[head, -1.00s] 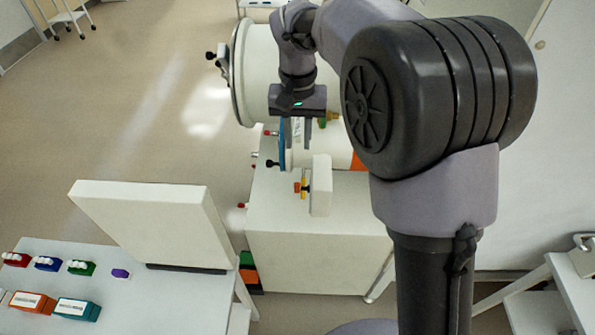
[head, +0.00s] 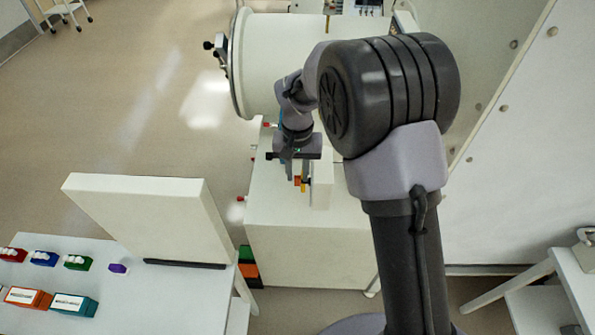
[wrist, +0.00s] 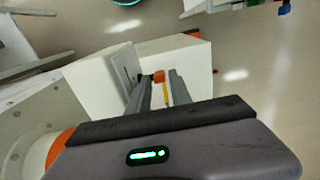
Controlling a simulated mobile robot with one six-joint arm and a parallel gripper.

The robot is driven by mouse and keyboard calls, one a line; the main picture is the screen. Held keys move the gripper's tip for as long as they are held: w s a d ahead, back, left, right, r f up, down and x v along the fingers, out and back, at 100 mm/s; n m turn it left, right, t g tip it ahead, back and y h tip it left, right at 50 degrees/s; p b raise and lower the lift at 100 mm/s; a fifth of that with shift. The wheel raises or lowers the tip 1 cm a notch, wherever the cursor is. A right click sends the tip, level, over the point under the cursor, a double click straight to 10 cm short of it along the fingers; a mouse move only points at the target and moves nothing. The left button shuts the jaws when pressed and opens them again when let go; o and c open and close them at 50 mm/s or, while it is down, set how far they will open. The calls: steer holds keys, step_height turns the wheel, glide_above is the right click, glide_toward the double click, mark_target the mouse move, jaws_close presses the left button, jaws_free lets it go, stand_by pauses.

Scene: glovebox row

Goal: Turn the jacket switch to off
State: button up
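The switch is a white upright box (head: 322,183) on the white cabinet top, with an orange and yellow handle (head: 298,182) on its left side. I take it to be the jacket switch; no label is readable. In the wrist view the orange end (wrist: 159,76) and yellow part (wrist: 166,96) of the handle show between my fingers. My gripper (head: 291,172) is over the handle, pointing down. Its fingers (wrist: 158,90) are apart, one on each side of the handle. I cannot tell whether either finger touches it.
A large white cylinder (head: 285,60) with a round flange stands behind the gripper. The white cabinet (head: 300,240) carries the switch. A table at lower left holds a tilted white panel (head: 140,220) and several small coloured boxes. Open floor (head: 130,110) lies to the left.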

jaws_close()
steer(key=shift+r+p, duration=0.3)
steer(key=shift+p, duration=0.55)
steer(key=shift+w+r+g+p, duration=0.1)
steer(key=shift+w+g+p, duration=0.1)
steer(key=shift+g+p, duration=0.55)
steer(key=shift+w+p, duration=0.15)
steer(key=shift+p, duration=0.5)
steer(key=shift+f+g, duration=0.25)
steer(key=shift+f, duration=0.1)
jaws_free()
